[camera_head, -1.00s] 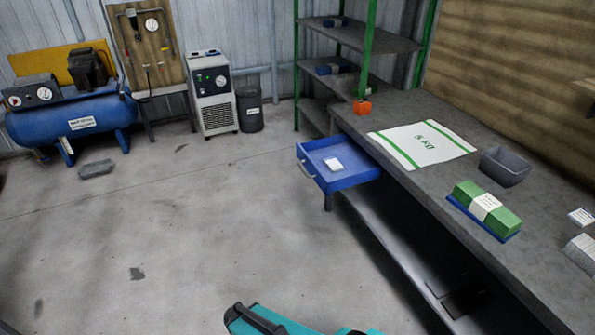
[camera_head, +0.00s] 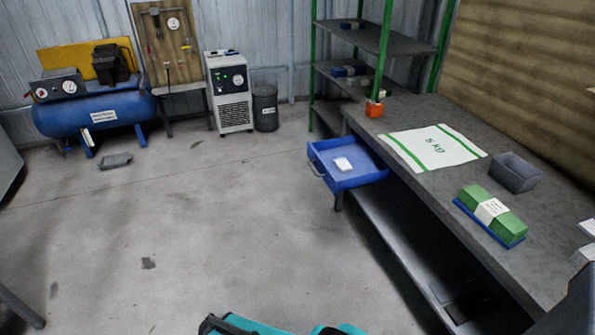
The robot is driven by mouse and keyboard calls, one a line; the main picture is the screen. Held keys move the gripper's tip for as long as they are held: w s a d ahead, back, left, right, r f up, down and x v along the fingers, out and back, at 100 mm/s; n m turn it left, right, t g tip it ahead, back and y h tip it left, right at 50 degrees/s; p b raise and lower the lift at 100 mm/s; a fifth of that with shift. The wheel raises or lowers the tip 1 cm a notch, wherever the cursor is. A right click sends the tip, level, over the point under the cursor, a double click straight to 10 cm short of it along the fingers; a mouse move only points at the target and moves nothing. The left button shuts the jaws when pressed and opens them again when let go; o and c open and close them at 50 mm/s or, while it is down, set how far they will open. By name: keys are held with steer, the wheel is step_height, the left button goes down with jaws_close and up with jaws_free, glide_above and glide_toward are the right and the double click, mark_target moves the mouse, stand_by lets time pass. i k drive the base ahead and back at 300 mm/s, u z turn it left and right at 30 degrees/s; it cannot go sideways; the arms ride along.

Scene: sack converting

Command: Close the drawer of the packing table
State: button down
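The blue drawer (camera_head: 356,180) of the packing table (camera_head: 425,205) stands pulled out on the table's left side, near its far end. Its handle (camera_head: 316,169) is on the left-facing front. A small white item (camera_head: 343,164) lies inside the drawer. Teal and black parts of my own body show at the bottom edge, well short of the drawer. My gripper cannot be made out in this view.
On the table are a white sack marked 5 kg (camera_head: 433,148), a grey bin (camera_head: 515,172), a green bundle (camera_head: 492,212) and an orange block (camera_head: 374,109). A shelf rack (camera_head: 380,44) stands behind. The floor (camera_head: 200,225) left of the drawer is mostly clear.

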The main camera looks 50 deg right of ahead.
mark_target(349, 160)
steer(key=u, duration=0.05)
steer(key=i, duration=1)
steer(key=u, duration=0.15)
steer(key=k, duration=0.95)
steer(key=z, duration=0.2)
steer(key=i, duration=0.65)
